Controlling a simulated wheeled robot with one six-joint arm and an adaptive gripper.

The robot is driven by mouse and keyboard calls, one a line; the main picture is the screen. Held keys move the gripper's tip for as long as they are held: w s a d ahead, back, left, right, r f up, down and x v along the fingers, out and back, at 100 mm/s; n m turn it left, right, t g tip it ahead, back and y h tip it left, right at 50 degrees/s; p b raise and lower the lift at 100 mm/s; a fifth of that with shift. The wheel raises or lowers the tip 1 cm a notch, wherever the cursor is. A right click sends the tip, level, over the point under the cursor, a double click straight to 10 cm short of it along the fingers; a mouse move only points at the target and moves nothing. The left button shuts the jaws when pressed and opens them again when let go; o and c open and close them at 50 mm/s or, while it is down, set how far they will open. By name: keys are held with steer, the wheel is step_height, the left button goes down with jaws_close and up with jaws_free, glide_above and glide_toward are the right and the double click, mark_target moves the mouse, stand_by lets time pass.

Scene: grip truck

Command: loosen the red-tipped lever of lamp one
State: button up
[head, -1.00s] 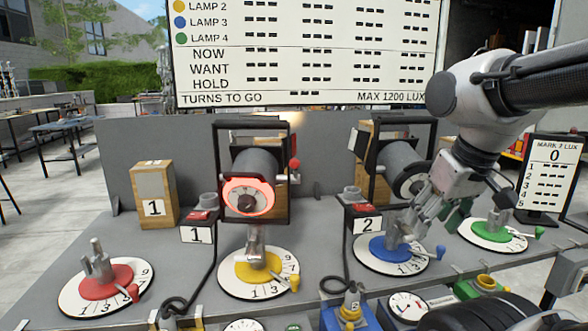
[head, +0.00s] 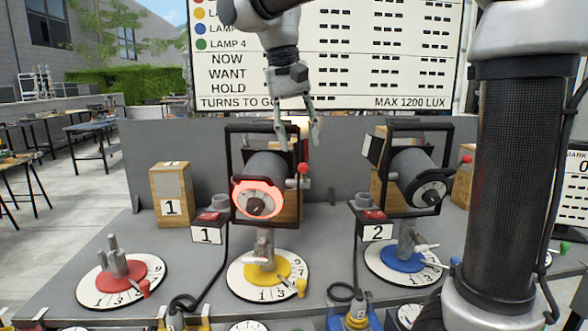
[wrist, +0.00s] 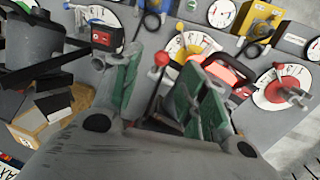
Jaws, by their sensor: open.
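Lamp one (head: 258,187) is a dark cylinder with a glowing red front ring, held in a black yoke above the yellow dial (head: 264,270). Its red-tipped lever (head: 304,169) is on the yoke's right side. My gripper (head: 299,142) is open and empty, pointing down just above the lever. In the wrist view, the red tip (wrist: 162,59) and its stalk appear between the spread green-padded fingers (wrist: 163,72). I cannot tell how deep the lever lies between them. The glowing ring (wrist: 228,70) is partly hidden behind the right finger.
Lamp two (head: 410,178), with another red-tipped lever (head: 466,160), stands to the right. Wooden block 1 (head: 171,195) is at the left, and a red-switched box (head: 209,216) with a cable stands beside lamp one. My arm covers the right side of the head view.

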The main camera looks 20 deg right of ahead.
mark_target(303, 174)
steer(key=f, duration=0.5)
steer(key=d+f, duration=0.1)
steer(key=f, duration=0.1)
steer(key=shift+s+f, duration=0.15)
steer(key=shift+f, duration=0.1)
jaws_close()
